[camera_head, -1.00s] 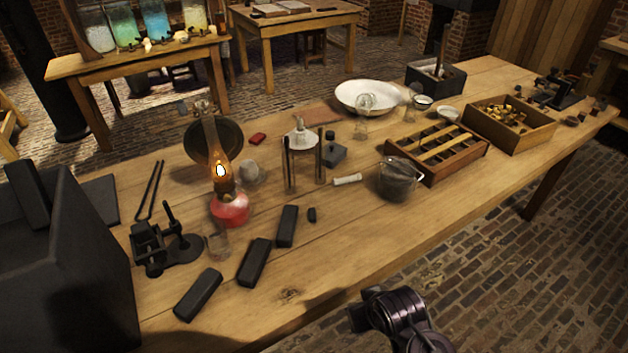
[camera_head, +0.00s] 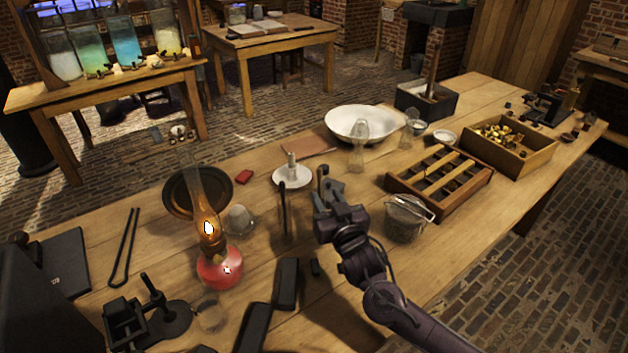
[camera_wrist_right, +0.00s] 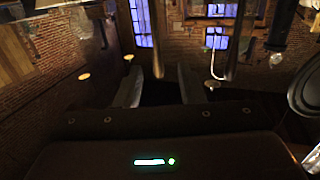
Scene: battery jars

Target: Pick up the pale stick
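The pale stick does not show in the head view now. Its earlier spot on the table, between the tripod stand and the metal pot, is covered by my right gripper and wrist. My right gripper (camera_head: 336,218) is over the table beside the tripod stand (camera_head: 283,212). In the right wrist view its two fingers (camera_wrist_right: 158,92) stand apart with nothing visible between them. The pale stick cannot be made out in that view either. My left gripper is not in view.
A lit red lamp (camera_head: 219,268) stands left of my right gripper. The metal pot (camera_head: 405,220) and slotted wooden tray (camera_head: 394,184) are close on the right. Dark blocks (camera_head: 286,284) lie in front.

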